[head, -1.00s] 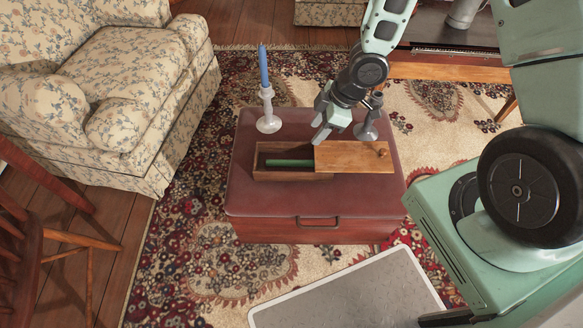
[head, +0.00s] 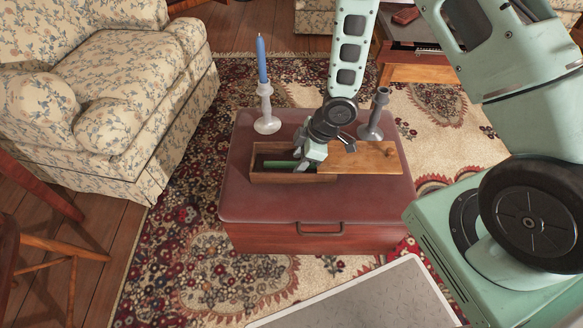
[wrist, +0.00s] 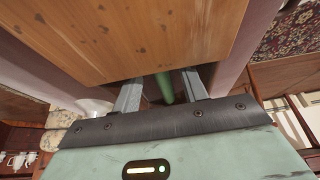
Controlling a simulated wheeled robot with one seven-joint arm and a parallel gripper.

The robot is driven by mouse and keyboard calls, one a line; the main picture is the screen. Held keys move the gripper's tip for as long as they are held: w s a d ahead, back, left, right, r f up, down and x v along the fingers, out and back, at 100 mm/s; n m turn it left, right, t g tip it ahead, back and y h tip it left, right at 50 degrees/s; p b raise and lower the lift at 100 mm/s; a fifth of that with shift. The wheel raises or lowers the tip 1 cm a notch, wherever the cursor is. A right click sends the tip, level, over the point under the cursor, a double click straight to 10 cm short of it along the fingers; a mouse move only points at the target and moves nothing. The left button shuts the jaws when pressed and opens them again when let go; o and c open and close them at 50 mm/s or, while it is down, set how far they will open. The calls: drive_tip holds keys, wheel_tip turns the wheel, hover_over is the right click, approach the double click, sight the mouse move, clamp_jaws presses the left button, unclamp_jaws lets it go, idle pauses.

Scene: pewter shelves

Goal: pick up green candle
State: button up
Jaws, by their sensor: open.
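The green candle (head: 280,164) lies in the open left part of a wooden box (head: 292,178) with a sliding lid (head: 362,160). The box is on a dark red padded ottoman (head: 320,208). My gripper (head: 306,158) is at the box opening, over the candle's right end. In the wrist view the candle (wrist: 165,88) shows between the two open fingers of my gripper (wrist: 162,90). I cannot tell whether a finger touches it. The lid covers the right part of the box, and my gripper hides the candle's right end.
A blue candle (head: 262,60) stands in a pale holder (head: 266,112) behind the box on the left. An empty grey holder (head: 375,115) stands behind the lid on the right. A floral armchair (head: 120,100) is at left. The ottoman's front is clear.

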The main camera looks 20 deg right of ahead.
clamp_jaws()
drive_tip(key=shift+a, duration=0.1)
